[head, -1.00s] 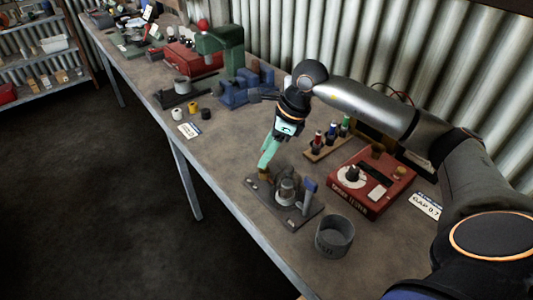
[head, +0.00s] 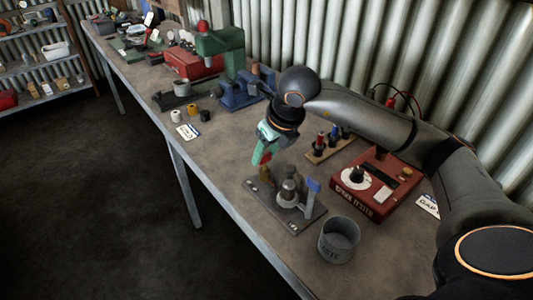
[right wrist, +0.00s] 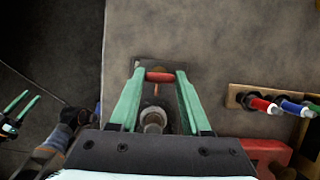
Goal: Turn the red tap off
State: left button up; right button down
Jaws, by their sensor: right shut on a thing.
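The red tap handle (right wrist: 160,77) is a short red bar between the fingertips of my right gripper (right wrist: 160,72) in the right wrist view. In the head view the red (head: 265,157) shows at the tips of my right gripper (head: 264,152), above a brass-coloured post on a dark plate (head: 270,207). The right fingers are shut on the bar. I cannot tell how far it is turned. My left gripper (right wrist: 22,108) shows at the lower left of the right wrist view, its two fingers apart, away from the bench objects.
On the plate stand a grey cylindrical part (head: 288,190) and a blue-topped lever (head: 312,186). A grey tin (head: 339,240) stands in front, a red spark tester (head: 372,187) to the right. A tool rack (head: 325,148) is behind.

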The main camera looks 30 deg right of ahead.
jog(key=shift+m, duration=0.3)
jog(key=shift+c, duration=1.8)
grip_release()
jog(key=v, duration=1.2)
jog(key=shift+s+r, duration=0.15)
jog(key=shift+r, duration=0.1)
jog(key=shift+s+a+f, duration=0.1)
